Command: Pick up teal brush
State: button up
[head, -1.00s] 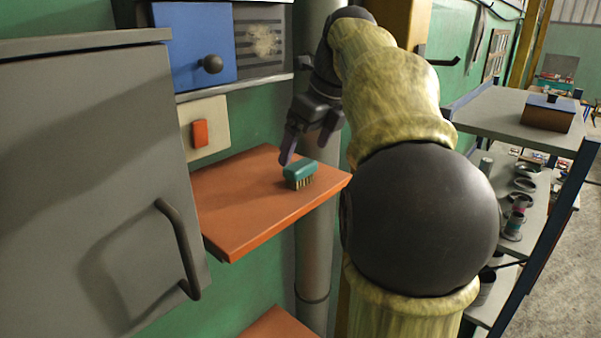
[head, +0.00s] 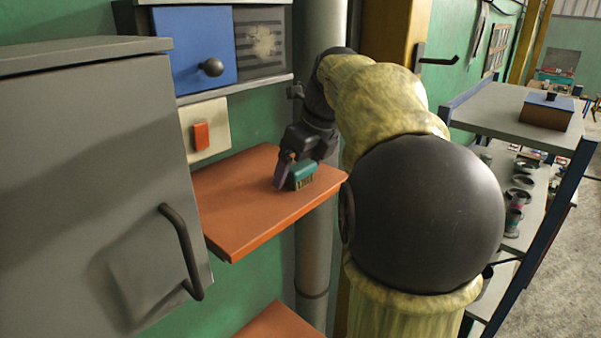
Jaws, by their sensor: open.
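The teal brush (head: 303,177) lies bristles down on the orange-brown shelf (head: 232,218), near its right end. My gripper (head: 290,180) is open and down at the brush. One finger shows in front of the brush's left end and hides part of it. The other finger is hidden behind the gripper body or the brush, so I cannot tell whether the fingers touch it.
A grey cabinet door (head: 85,190) with a dark handle stands close on the left. A blue drawer front (head: 195,45) and a red switch (head: 201,136) are above the shelf. A grey pipe (head: 314,260) runs beside it. The shelf's left part is bare.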

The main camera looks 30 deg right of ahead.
aim_at(302, 164)
jog(key=shift+c, duration=0.4)
jog(key=c, duration=1)
jog(key=shift+r+b, duration=0.35)
jog(key=shift+r, duration=4.65)
jog(key=o, duration=0.5)
jog(key=shift+c, duration=0.2)
jog(key=c, duration=0.3)
jog(key=shift+c, duration=0.2)
jog(key=shift+d, duration=0.15)
